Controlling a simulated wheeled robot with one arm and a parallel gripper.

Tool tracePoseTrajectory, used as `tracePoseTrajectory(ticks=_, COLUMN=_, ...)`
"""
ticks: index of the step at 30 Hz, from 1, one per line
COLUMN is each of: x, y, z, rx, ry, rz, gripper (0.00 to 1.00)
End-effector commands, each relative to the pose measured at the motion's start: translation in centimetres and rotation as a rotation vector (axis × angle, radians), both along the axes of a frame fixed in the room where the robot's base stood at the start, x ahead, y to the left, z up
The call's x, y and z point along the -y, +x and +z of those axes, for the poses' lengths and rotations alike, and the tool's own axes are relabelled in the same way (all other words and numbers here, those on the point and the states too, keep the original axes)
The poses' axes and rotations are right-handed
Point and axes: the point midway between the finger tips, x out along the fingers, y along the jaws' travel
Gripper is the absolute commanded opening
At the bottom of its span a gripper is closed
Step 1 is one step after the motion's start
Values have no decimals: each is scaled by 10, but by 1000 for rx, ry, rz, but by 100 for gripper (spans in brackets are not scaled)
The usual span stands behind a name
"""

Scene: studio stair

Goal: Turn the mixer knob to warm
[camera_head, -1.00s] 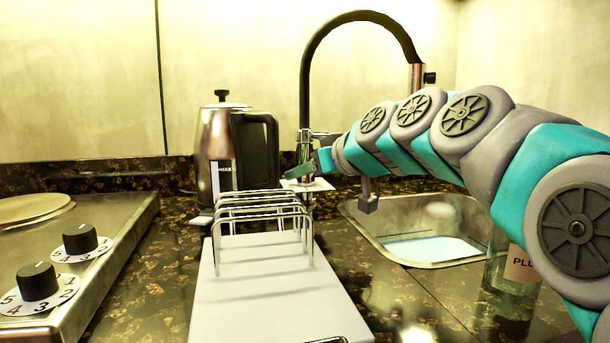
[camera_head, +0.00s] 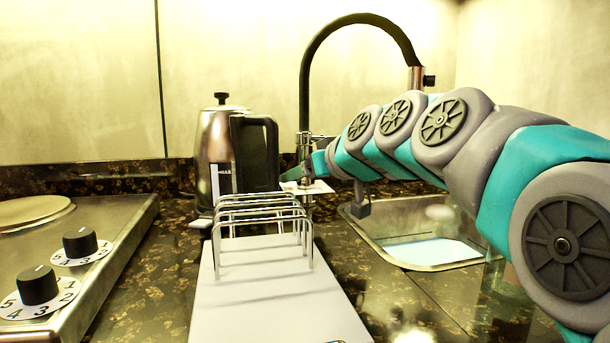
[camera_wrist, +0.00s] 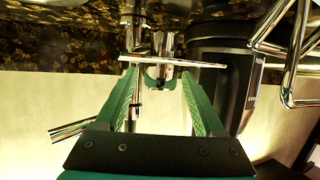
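The black-hosed mixer tap (camera_head: 305,95) stands behind the sink, with chrome fittings near its foot. A pale plate (camera_head: 318,187) sits low at the tap; it also shows edge-on in the wrist view (camera_wrist: 205,65). In the wrist view, a short chrome cylinder (camera_wrist: 163,45), which looks like the mixer knob, stands at this plate. My gripper (camera_wrist: 158,75) is open, its two green fingers reaching to the plate on either side of the cylinder's line. I cannot tell whether they touch it. In the head view my gripper (camera_head: 308,172) is at the tap's foot, partly hidden. Any knob marking is unreadable.
A kettle (camera_head: 212,160) stands close left of the tap. A wire rack (camera_head: 262,222) on a white board is in front. The sink (camera_head: 425,262) lies right, under my arm. A hob with two black knobs (camera_head: 38,284) is at left.

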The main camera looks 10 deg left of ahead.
Motion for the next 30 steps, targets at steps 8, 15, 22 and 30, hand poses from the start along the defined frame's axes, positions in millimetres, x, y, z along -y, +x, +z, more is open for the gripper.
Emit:
tracePoseTrajectory(ticks=8, x=0, y=0, z=0, rx=0, ry=0, rz=0, gripper=74)
tracePoseTrajectory(ticks=15, x=11, y=-11, z=7, rx=2, ry=1, rz=-1, gripper=74)
tracePoseTrajectory(ticks=22, x=35, y=-37, z=21, rx=2, ry=2, rz=0, gripper=74)
tracePoseTrajectory(ticks=30, x=49, y=-53, z=30, rx=0, ry=0, rz=0, gripper=74)
